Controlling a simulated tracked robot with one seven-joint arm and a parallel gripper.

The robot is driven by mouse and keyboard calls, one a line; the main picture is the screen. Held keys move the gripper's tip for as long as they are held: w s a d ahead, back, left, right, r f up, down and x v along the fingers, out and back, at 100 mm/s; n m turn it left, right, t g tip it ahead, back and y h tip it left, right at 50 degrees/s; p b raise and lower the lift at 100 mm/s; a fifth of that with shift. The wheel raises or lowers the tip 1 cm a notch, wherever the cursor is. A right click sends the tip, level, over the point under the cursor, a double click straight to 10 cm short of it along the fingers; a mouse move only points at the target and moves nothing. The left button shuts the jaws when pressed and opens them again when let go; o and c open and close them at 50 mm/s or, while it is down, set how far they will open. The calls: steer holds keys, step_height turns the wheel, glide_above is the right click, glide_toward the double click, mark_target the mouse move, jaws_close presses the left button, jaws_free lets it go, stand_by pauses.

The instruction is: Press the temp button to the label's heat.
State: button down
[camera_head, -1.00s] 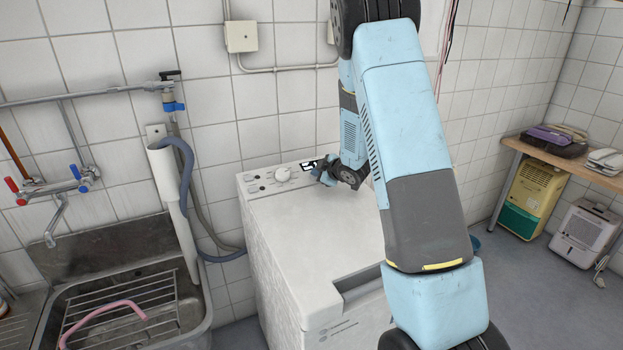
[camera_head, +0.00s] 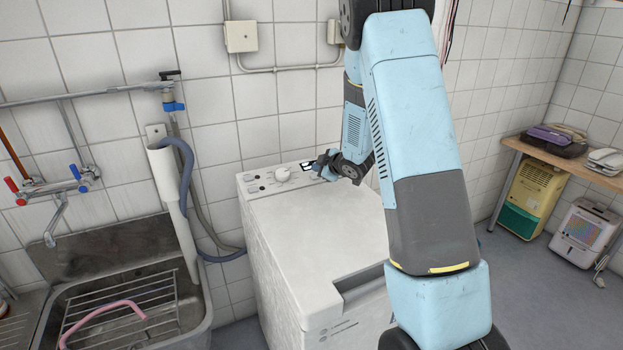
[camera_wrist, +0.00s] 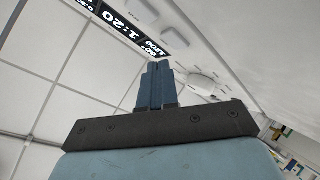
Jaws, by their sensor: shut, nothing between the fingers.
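The white washing machine (camera_head: 310,235) stands against the tiled wall. Its rear control panel (camera_head: 262,183) has a round dial (camera_head: 282,174) and a dark display (camera_head: 308,166). My gripper (camera_head: 321,163) is at the panel's right part, by the display. In the wrist view, my gripper (camera_wrist: 156,82) is shut and empty, its tips pointing at the panel. I cannot tell which button is temp or whether the tips touch. No care label is readable.
A metal sink (camera_head: 130,290) with a rack and pink hose stands left of the machine. A grey hose (camera_head: 187,165) runs down beside it. A wooden shelf (camera_head: 560,172) and two appliances are at the far right. The machine's top is clear.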

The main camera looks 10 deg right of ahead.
steer(key=shift+s+d+r, duration=0.1)
steer(key=shift+s+r, duration=0.1)
steer(key=shift+r, duration=0.5)
steer(key=shift+s+r, duration=0.2)
steer(key=shift+r, duration=0.5)
steer(key=shift+s+d+r, duration=0.1)
steer(key=shift+s+r, duration=0.1)
steer(key=shift+r, duration=0.5)
steer(key=s+d+r+m+g+h, duration=0.1)
steer(key=s+d+r+m+h, duration=0.2)
steer(key=s+r, duration=0.5)
steer(key=s+d+r+m+g+h, duration=0.1)
steer(key=s+r+m+h, duration=0.2)
steer(key=s+r+m, duration=0.45)
steer(key=s+a+r+m+g, duration=0.1)
steer(key=s+a+g, duration=0.1)
steer(key=s, duration=1.2)
steer(key=s+a+r+m+g+y, duration=0.1)
steer(key=s+a+r+m+g, duration=0.1)
steer(key=s, duration=1.2)
steer(key=shift+a+y, duration=0.3)
steer(key=shift+a, duration=0.6)
